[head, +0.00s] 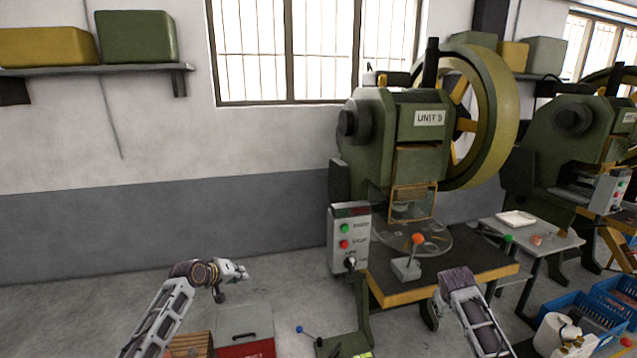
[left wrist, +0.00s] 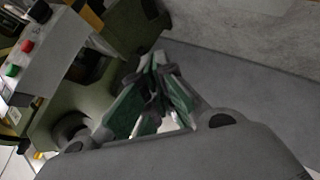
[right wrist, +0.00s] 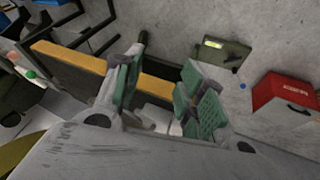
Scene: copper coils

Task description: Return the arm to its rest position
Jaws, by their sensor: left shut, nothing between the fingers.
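My left arm comes in from the lower left in the head view. Its gripper (head: 243,271) is in the air in front of the grey wall band, left of the press (head: 400,140) labelled UNIT 5. In the left wrist view the left gripper (left wrist: 157,62) has its green-padded fingers together, with nothing between them. My right arm shows at the lower right of the head view, by the front edge of the press table, its fingers not clear there. In the right wrist view the right gripper (right wrist: 160,84) has its fingers apart, with no object held.
The press table (head: 450,270) has a yellow edge and a control box (head: 349,240) at its left. A red and grey toolbox (head: 245,332) and a foot pedal are on the floor. Blue crates (head: 570,305) and a side table (head: 530,232) stand right.

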